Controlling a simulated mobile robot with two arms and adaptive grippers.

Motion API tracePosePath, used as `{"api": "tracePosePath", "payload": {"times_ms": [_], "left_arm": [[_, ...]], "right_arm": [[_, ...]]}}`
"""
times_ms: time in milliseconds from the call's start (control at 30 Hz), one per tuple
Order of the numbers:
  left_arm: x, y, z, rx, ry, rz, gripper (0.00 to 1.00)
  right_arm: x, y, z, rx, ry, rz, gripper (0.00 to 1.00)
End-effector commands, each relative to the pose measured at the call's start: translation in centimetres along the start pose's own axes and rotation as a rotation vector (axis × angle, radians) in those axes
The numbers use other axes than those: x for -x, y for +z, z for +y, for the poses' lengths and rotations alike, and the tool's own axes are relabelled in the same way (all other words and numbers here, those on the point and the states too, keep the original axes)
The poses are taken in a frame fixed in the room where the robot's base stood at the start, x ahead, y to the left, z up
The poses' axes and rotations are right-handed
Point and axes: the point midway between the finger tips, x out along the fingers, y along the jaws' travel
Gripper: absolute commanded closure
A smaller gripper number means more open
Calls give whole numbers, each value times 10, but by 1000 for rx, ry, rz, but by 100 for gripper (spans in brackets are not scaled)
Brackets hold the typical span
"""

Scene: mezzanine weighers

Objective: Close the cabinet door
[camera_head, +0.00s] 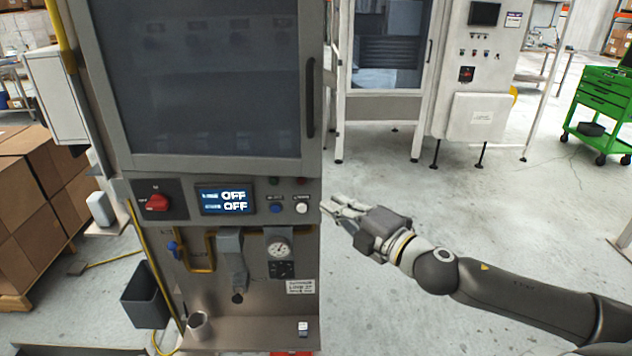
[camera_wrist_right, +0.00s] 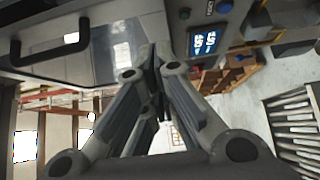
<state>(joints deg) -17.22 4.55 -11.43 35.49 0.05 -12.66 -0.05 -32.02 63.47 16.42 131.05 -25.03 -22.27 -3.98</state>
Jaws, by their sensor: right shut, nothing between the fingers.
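The cabinet door (camera_head: 198,75) is a dark glass panel in a grey frame, at the upper left of the head view. It looks flush with the cabinet front. Its dark vertical handle (camera_head: 310,97) is on the right side; it also shows at the upper left of the right wrist view (camera_wrist_right: 48,50). My right gripper (camera_head: 328,205) is shut and empty, beside the cabinet's right edge, below the handle and level with the control panel. I cannot tell if it touches the cabinet. My left gripper is not in view.
Below the door are a red switch (camera_head: 157,202), a display (camera_head: 224,200) reading OFF, and a gauge (camera_head: 278,250). Cardboard boxes (camera_head: 35,185) stand at the left. A white machine (camera_head: 480,80) and green tool cart (camera_head: 605,105) stand behind. Floor at right is largely clear.

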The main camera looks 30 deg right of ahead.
Motion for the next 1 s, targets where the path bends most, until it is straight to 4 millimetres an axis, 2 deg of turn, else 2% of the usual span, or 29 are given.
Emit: {"api": "tracePosePath", "payload": {"times_ms": [567,867,1000], "left_arm": [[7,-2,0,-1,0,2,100],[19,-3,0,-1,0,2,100],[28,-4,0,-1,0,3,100]], "right_arm": [[-46,1,2,-1,2,-2,100],[-71,1,3,-2,2,-2,100],[-84,16,3,-1,0,-4,100]]}}
